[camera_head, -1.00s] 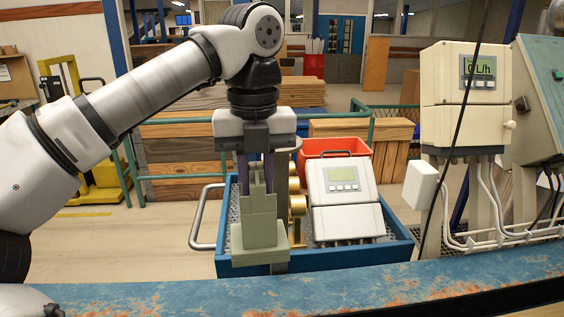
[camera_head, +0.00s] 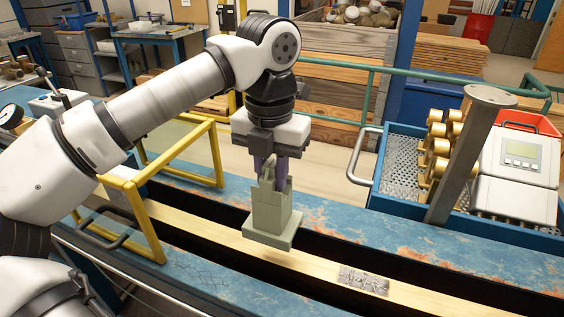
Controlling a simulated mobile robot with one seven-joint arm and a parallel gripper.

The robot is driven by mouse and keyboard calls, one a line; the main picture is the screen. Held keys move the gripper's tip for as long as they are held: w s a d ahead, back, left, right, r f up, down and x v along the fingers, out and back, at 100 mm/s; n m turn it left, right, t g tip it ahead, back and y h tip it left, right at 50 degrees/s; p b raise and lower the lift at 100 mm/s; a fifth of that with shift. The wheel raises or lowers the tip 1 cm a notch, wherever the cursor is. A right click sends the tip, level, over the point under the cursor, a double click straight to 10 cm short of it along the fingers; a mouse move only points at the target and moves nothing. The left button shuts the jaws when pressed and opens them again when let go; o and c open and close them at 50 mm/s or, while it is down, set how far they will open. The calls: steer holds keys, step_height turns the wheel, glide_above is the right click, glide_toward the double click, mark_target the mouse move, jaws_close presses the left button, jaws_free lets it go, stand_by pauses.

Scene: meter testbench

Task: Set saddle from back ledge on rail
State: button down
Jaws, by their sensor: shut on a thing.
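My gripper (camera_head: 271,172) points down and is shut on the saddle (camera_head: 270,215), a grey-green stepped block with a wide flat base. The saddle is upright and appears held above the bench, over the dark gap and the back edge of the rail (camera_head: 215,236). The rail is a long pale yellow strip running from upper left to lower right between dark slots. The exact height of the saddle's base above the rail cannot be told. The blue, rust-worn back ledge (camera_head: 340,222) runs behind the rail.
A patterned grey plate (camera_head: 363,281) lies on the rail, right of the saddle. A yellow frame (camera_head: 150,215) spans the rail at left. A grey post (camera_head: 470,150) stands at right before a blue tray (camera_head: 385,190) with brass parts and a meter.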

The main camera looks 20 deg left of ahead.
mark_target(272, 210)
steer(key=shift+f+b, duration=1.9)
steer(key=shift+f, duration=1)
steer(key=shift+f+b, duration=0.4)
steer(key=shift+b, duration=0.2)
steer(key=shift+f+b, duration=0.7)
steer(key=shift+f, duration=0.15)
steer(key=shift+f+b, duration=0.3)
steer(key=c, duration=1.2)
jaws_free()
steer(key=shift+o, duration=0.2)
steer(key=shift+r, duration=0.1)
